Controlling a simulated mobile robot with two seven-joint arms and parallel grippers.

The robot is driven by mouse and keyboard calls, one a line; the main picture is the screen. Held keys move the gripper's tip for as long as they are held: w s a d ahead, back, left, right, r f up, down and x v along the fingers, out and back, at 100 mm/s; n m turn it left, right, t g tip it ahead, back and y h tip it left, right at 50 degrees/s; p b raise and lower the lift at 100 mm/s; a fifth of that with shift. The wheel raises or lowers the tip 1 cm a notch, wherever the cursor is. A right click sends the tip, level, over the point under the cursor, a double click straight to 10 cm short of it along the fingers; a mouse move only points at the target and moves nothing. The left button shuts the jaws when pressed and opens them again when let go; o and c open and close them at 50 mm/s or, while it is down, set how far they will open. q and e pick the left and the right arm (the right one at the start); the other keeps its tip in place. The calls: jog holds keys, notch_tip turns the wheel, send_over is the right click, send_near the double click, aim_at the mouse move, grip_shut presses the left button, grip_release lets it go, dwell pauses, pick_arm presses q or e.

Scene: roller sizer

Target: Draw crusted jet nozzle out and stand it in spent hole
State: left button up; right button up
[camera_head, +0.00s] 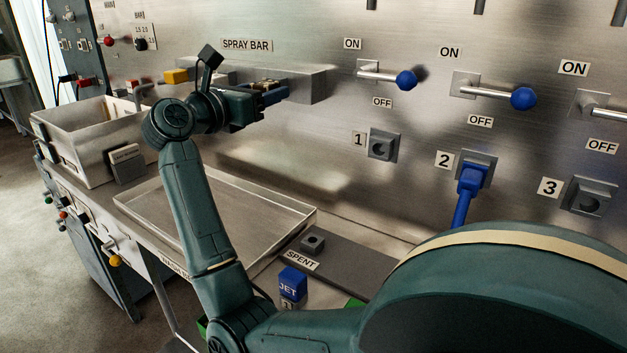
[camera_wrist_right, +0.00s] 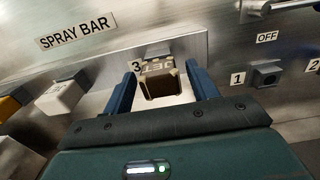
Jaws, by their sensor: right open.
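The crusted jet nozzle (camera_wrist_right: 160,80) is a brownish block with JET lettering. It sits at the spray bar (camera_wrist_right: 120,66) beside a number 3 label. My right gripper (camera_wrist_right: 162,88) is open, with one blue finger on each side of the nozzle; I cannot tell whether they touch it. In the head view my right gripper (camera_head: 270,94) is at the spray bar (camera_head: 308,84) and covers most of the nozzle. The spent hole (camera_head: 313,243) is a raised, empty-looking square socket on a dark plate (camera_head: 345,266) labelled SPENT. My left gripper is not in view.
A blue JET block (camera_head: 292,282) stands in front of the spent plate. A shallow metal tray (camera_head: 150,214) lies below the bar, and a metal bin (camera_head: 75,150) stands left. Blue-handled valves (camera_head: 405,80) and a blue plug (camera_head: 470,185) stick out from the wall.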

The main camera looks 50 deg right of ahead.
dwell(0.7)
grip_shut()
dwell(0.6)
jog(key=shift+a, duration=0.1)
jog(key=shift+s+a+b, duration=0.15)
jog(key=shift+a+b, duration=0.4)
jog(key=shift+a, duration=0.9)
jog(key=shift+s+a+b, duration=0.15)
jog(key=shift+a+b, duration=0.4)
jog(key=shift+a, duration=0.85)
